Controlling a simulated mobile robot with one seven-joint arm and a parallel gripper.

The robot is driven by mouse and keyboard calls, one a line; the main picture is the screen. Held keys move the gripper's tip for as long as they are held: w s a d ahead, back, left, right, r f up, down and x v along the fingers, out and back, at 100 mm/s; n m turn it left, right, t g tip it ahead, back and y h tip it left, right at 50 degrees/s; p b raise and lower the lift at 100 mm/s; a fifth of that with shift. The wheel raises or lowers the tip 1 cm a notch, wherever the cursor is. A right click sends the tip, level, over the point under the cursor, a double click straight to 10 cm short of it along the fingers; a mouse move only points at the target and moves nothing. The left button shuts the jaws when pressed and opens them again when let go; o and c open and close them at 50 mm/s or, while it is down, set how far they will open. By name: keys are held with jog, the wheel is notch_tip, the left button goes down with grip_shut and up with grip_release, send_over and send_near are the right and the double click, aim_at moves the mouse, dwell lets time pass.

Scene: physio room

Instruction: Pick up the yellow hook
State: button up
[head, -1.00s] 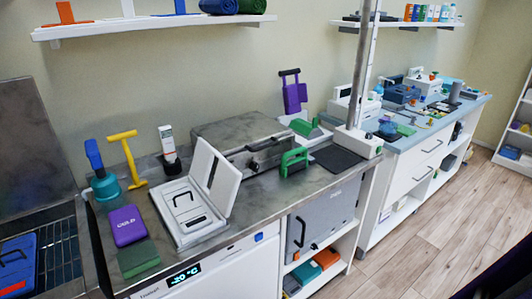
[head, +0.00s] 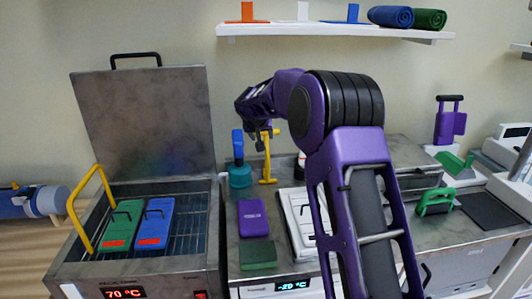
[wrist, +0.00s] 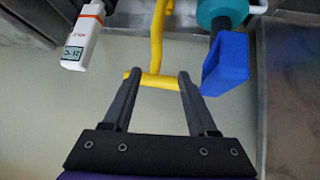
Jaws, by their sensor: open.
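The yellow hook (head: 267,166) stands upright on the metal counter, right of a teal and blue bottle-like tool. In the wrist view the yellow hook (wrist: 157,42) runs down the picture to a crossbar near my fingertips. My gripper (wrist: 157,76) is open, with one finger on each side of the hook's middle; the crossbar lies at the fingertips. I cannot tell whether they touch it. In the head view my gripper (head: 265,130) is at the top of the hook, partly covering it.
The teal tool with blue top (head: 239,165) stands close on the left; its blue part (wrist: 226,62) is near my right finger in the wrist view. A white thermometer-like device (wrist: 84,35) is on the other side. A water bath (head: 135,272) with a yellow handle (head: 90,207) stands left.

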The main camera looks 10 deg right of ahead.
aim_at(266, 143)
jog(key=shift+d+p+x, duration=0.15)
jog(key=shift+p+x, duration=0.15)
jog(key=shift+x, duration=2.05)
jog(key=shift+d+p+x, duration=0.15)
jog(key=shift+p+x, duration=0.15)
jog(key=shift+x, duration=2.1)
jog(key=shift+r, duration=0.15)
grip_shut()
